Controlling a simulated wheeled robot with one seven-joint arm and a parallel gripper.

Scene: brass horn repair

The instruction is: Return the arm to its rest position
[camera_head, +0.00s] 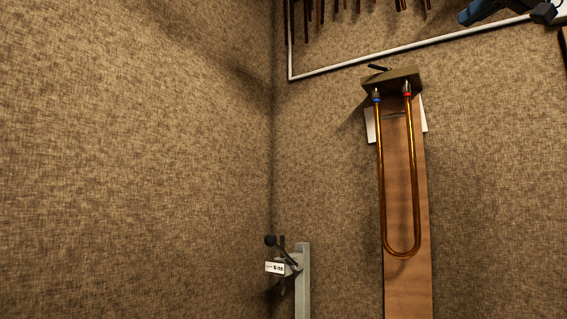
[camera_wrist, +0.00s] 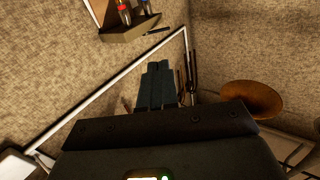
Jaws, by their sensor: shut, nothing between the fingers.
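My gripper (camera_wrist: 155,88) shows in the wrist view, its two dark fingers side by side and touching, with nothing between them. The fingers point at the textured wall and floor area beyond. In the head view, a dark blue and black part is cut off at the top right corner; I cannot tell for sure whether it is my arm.
A U-shaped brass tube (camera_head: 383,190) hangs from a dark block (camera_head: 378,84) before a wooden board (camera_head: 422,230). A grey post (camera_head: 303,285) carries a labelled clamp (camera_head: 275,267). A white rail (camera_head: 400,52) crosses the wall. A brass bell (camera_wrist: 252,97) stands right of my fingers.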

